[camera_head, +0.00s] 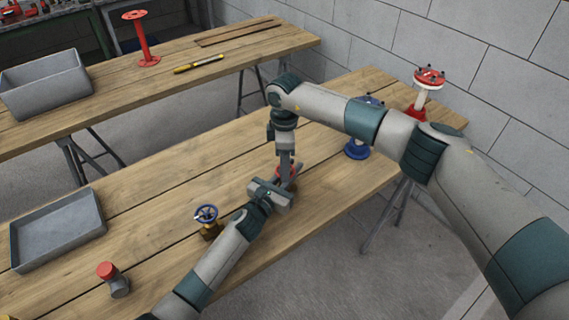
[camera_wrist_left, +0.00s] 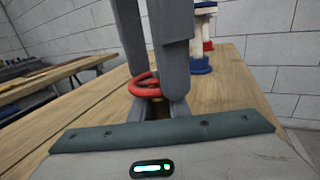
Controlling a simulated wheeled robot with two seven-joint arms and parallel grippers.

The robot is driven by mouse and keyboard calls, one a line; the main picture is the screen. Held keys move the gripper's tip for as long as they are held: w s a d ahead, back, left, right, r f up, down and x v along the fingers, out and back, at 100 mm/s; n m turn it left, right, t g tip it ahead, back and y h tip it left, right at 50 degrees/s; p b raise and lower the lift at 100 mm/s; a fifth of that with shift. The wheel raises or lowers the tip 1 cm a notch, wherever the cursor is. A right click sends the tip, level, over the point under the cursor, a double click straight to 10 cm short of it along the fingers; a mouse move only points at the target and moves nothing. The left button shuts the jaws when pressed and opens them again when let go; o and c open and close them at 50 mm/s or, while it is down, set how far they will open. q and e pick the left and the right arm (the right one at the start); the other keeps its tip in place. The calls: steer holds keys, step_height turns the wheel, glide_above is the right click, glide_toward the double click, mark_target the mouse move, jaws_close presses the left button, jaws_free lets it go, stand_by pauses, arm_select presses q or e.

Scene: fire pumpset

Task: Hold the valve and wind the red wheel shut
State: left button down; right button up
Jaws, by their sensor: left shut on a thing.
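The valve with the red wheel stands on the front bench; the red wheel (camera_head: 287,171) is mostly hidden by my grippers in the head view. The left wrist view shows the wheel's red rim (camera_wrist_left: 146,87) and a little of the brass valve body (camera_wrist_left: 157,112). My left gripper (camera_head: 287,187) comes in low from the left and is shut on the valve body. My right gripper (camera_head: 285,170) points down from above at the wheel. Its fingers (camera_wrist_left: 152,80) are at the rim in the left wrist view; whether they grip it cannot be told.
On the front bench are a blue-wheeled valve (camera_head: 206,215), a red-capped grey fitting (camera_head: 112,279), a grey tray (camera_head: 58,230), a blue stand (camera_head: 357,147) and a red-and-white piece (camera_head: 428,85). The back bench holds a grey bin (camera_head: 46,84), a red spool (camera_head: 143,38) and a yellow tool (camera_head: 198,63).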

steer(key=m, duration=0.4)
steer(key=shift+w+d+m, duration=0.1)
steer(key=shift+w+m, duration=0.05)
steer(key=shift+m, duration=0.25)
steer(key=shift+a+r+m, duration=0.2)
steer(key=shift+a+m, duration=0.35)
steer(key=shift+m, duration=0.25)
steer(key=shift+d+m, duration=0.2)
steer(key=shift+m, duration=1)
steer(key=shift+w+d+m, duration=0.1)
steer(key=shift+d+m, duration=0.05)
steer(key=shift+m, duration=0.55)
steer(key=o, duration=1.1)
steer(key=shift+d+f, duration=0.1)
steer(key=shift+n, duration=0.4)
